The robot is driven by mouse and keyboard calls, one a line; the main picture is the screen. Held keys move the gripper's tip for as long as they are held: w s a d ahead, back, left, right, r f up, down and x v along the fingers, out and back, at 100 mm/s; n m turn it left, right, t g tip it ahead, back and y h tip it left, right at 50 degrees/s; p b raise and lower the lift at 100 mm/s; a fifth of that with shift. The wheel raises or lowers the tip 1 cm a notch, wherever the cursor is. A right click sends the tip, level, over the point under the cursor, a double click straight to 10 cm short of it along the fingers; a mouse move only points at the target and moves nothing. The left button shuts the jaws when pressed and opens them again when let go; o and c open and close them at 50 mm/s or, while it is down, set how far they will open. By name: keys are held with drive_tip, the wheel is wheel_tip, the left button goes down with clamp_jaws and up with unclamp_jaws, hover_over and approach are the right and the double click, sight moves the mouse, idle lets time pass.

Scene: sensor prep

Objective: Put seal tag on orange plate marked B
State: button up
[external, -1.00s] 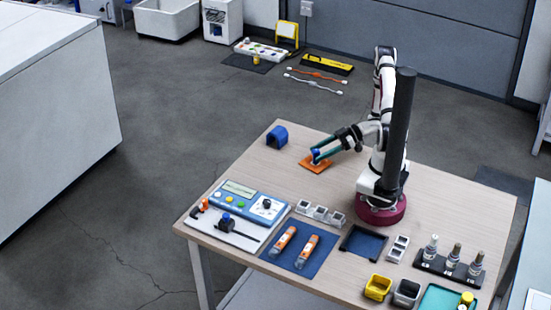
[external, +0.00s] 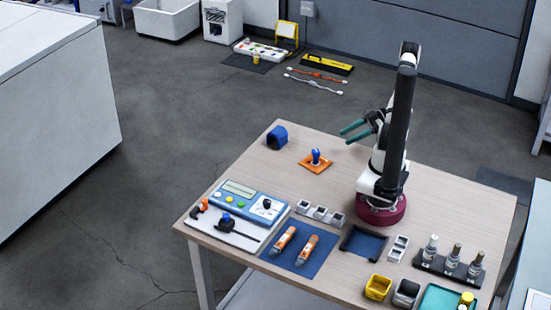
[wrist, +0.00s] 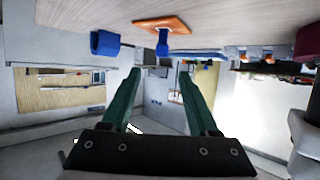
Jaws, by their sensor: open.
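The orange plate (external: 315,166) lies flat on the table, left of my arm's base. A blue tag with an upright handle (external: 316,156), which looks like the seal tag, stands on it. In the wrist view the orange plate (wrist: 176,23) and the blue tag (wrist: 162,46) show near the top, upside down. The letter on the plate is too small to read. My gripper (external: 346,133) is open and empty, raised above the table and right of the plate, apart from the tag. Its green fingers (wrist: 160,85) show nothing between them.
A blue block (external: 277,137) stands at the table's far left edge. A blue control unit (external: 249,202), orange tools on a blue mat (external: 299,248), small white containers (external: 321,213), yellow and black bins and a bottle rack (external: 449,267) fill the near side. Table around the plate is clear.

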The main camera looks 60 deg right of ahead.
drive_tip(key=w+d+r+m+h, duration=0.25)
drive_tip(key=w+d+h, duration=0.3)
drive_tip(key=w, duration=0.45)
drive_tip(key=w+r+m+g+h, duration=0.2)
drive_tip(key=w+r+m+h, duration=0.3)
drive_tip(key=r+h, duration=0.45)
drive_tip(key=s+a+r+m+g+y, duration=0.1)
drive_tip(key=s+a+m+g+y, duration=0.2)
drive_tip(key=s+a, duration=0.8)
drive_tip(key=s+a+r+m+g+y, duration=0.1)
drive_tip(key=s+a+m+g+y, duration=0.3)
drive_tip(key=s+a, duration=0.7)
drive_tip(key=a, duration=0.7)
drive_tip(key=shift+s+r+g, duration=0.25)
drive_tip(key=shift+r+g, duration=0.05)
drive_tip(key=shift+g, duration=0.1)
